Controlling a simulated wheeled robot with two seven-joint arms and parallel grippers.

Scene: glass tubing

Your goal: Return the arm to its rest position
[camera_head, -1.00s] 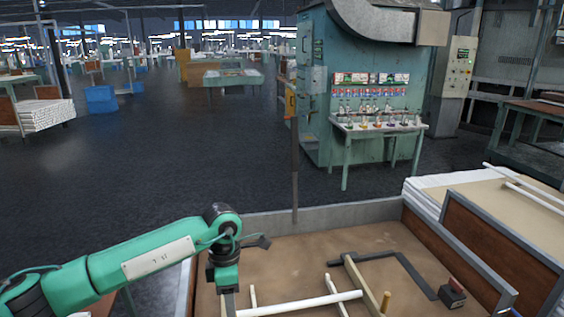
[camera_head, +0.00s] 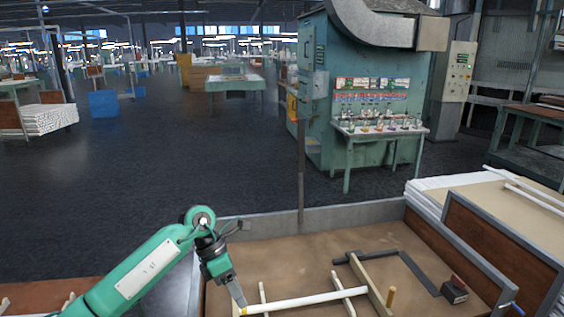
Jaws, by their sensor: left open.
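My left arm comes in from the lower left, and its green and black gripper (camera_head: 236,290) points down and to the right over the workbench. The gripper is open; its fingertips are close to the left end of a white glass tube (camera_head: 305,301). I cannot tell whether they touch it. The tube lies across short wooden rails on the brown bench top (camera_head: 300,250), and its left end looks orange. My right gripper is not in view.
A black angled frame (camera_head: 415,272) and a small dark box (camera_head: 454,291) lie further right. A grey rim (camera_head: 330,215) bounds the bench's far side. The bench's back left is clear.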

